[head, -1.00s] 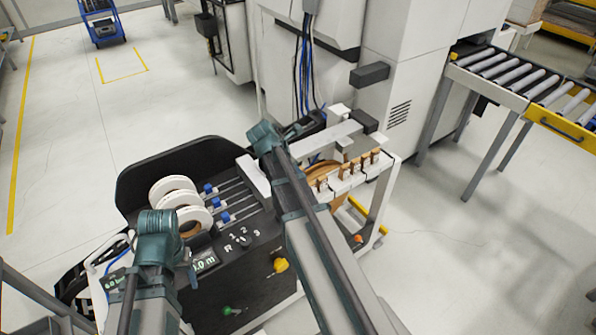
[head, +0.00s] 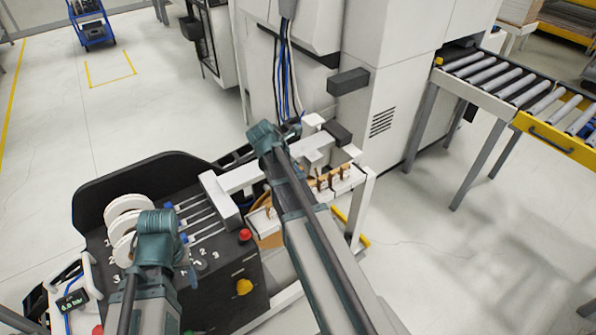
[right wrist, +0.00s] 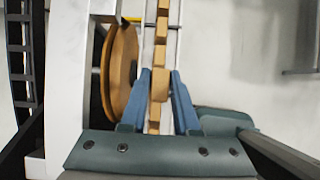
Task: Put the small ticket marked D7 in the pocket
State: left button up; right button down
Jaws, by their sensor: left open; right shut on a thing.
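In the right wrist view my right gripper (right wrist: 161,85) has its two blue fingers close together on a narrow tan piece (right wrist: 155,128). No marking shows on it, so I cannot tell whether it is the D7 ticket. It lines up with a row of tan pieces (right wrist: 161,30) beyond it. In the head view these tan pieces stand along a white rail (head: 340,186), partly behind my right arm. My left gripper (head: 156,238) is over the black machine panel near the white reels; its fingers are hard to make out. No D7 label or pocket can be made out.
White reels (head: 128,207) sit on a black panel with a red button (head: 245,235) and a yellow knob (head: 244,287). A brown disc (right wrist: 122,72) stands left of my right fingers. A tall white machine (head: 390,75) stands behind. A roller conveyor (head: 500,85) is at right; floor between is clear.

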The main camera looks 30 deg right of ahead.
jog(key=shift+d, duration=0.2)
jog(key=shift+a, duration=0.15)
jog(key=shift+f+b, duration=0.45)
jog(key=shift+b, duration=0.05)
notch_tip(320, 180, down, 8)
jog(key=b, duration=0.8)
jog(key=shift+f+b, duration=0.5)
jog(key=c, duration=0.6)
grip_release()
